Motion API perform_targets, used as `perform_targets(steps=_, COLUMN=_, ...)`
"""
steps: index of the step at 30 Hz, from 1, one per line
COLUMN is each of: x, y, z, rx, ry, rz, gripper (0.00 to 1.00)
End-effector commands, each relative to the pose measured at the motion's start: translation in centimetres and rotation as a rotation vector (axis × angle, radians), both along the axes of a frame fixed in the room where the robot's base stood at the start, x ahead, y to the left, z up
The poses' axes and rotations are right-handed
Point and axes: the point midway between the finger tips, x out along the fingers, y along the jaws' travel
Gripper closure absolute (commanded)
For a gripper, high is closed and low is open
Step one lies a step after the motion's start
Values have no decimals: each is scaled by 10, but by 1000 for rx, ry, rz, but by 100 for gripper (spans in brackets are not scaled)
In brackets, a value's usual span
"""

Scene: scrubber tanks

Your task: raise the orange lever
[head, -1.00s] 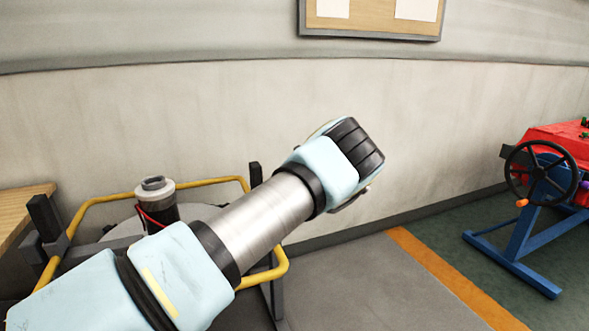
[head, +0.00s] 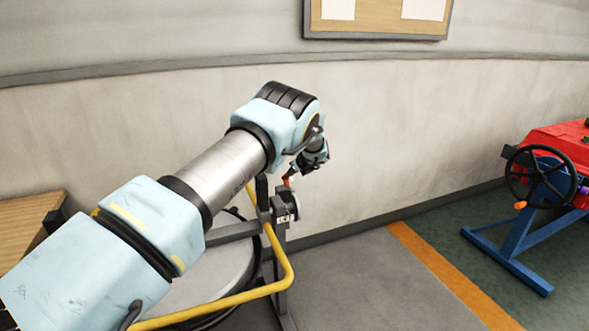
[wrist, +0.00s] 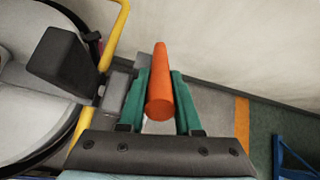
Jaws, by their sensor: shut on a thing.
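The orange lever (wrist: 160,95) lies between the two green fingers of my gripper (wrist: 160,74) in the wrist view, with its rounded end toward the camera. My gripper is shut on it. In the head view only a small orange-red bit of the lever (head: 287,180) shows at my gripper (head: 292,174). It sits above a dark, round-fronted fitting (head: 286,206) on a grey post. My arm hides part of the machine behind it.
A yellow rail (head: 283,257) runs around a round grey tank lid (head: 215,272). A wooden top (head: 30,228) is at left. A red machine with a black handwheel (head: 541,177) stands at right. The grey floor between is clear.

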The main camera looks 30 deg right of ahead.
Motion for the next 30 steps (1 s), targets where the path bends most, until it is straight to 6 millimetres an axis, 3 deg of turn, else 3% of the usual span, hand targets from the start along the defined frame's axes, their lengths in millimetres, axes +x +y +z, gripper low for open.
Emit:
perform_targets(steps=8, x=2, y=-1, z=3, rx=-3, ry=-4, rz=-1, gripper=100)
perform_targets(steps=9, x=2, y=-1, z=3, rx=-3, ry=-5, rz=-1, gripper=64)
perform_targets(steps=16, x=1, y=0, z=2, rx=-1, ry=-3, rz=0, gripper=38)
perform_targets(steps=25, x=0, y=0, z=2, rx=-1, ry=-3, rz=0, gripper=38)
perform_targets(steps=30, x=-12, y=0, z=12, rx=-1, ry=-4, rz=-2, gripper=38)
